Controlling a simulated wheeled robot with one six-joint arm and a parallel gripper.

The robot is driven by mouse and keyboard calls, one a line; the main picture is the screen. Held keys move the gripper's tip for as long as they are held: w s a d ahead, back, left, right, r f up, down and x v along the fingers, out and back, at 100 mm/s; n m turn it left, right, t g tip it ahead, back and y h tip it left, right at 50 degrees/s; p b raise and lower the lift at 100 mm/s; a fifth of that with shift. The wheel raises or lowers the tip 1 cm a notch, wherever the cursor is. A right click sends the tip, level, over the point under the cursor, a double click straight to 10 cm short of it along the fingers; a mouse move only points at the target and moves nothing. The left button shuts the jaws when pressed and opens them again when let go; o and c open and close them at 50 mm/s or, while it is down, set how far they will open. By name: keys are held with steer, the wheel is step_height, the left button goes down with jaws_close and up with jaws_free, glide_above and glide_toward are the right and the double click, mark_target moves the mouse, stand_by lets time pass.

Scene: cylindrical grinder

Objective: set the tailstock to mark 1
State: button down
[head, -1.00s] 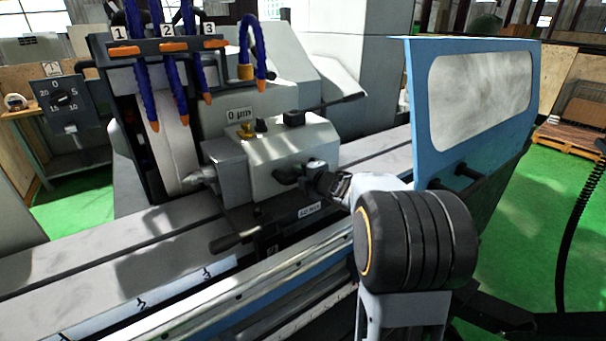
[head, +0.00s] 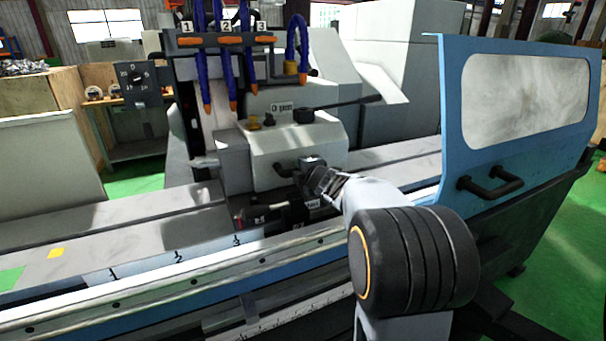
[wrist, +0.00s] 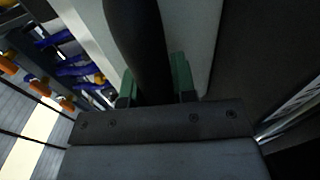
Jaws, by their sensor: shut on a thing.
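The tailstock (head: 275,160) is a pale grey housing on the machine bed in the head view, with its pointed centre facing left. My gripper (head: 308,172) is at its front face, at a black handle (head: 285,170). In the wrist view, the green fingers of my gripper (wrist: 157,88) are shut on either side of a thick black bar (wrist: 138,40). Mark 1 (head: 113,272), mark 2 (head: 179,257) and mark 3 (head: 237,240) run along the front strip of the bed. The tailstock stands right of marks 1 and 2, near mark 3; its exact alignment is unclear.
A blue guard (head: 452,120) with a window and handle stands right of my arm. Blue coolant hoses (head: 228,60) hang above the tailstock's left side. The bed left of the tailstock is clear, with a yellow patch (head: 56,253) and a green patch.

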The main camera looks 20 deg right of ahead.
steer(key=shift+d+h, duration=0.3)
steer(key=shift+d, duration=0.75)
steer(key=c, duration=1.4)
jaws_free()
steer(key=shift+d, duration=0.15)
steer(key=o, duration=0.5)
steer(key=shift+a, duration=0.35)
steer(key=s+r, duration=0.1)
steer(key=s, duration=0.3)
steer(key=s+p, duration=0.1)
steer(key=s, duration=0.4)
steer(key=s+r, duration=0.1)
steer(key=s, duration=0.3)
steer(key=shift+s+r+p, duration=0.25)
steer(key=shift+r+p, duration=0.05)
steer(key=shift+r, duration=0.05)
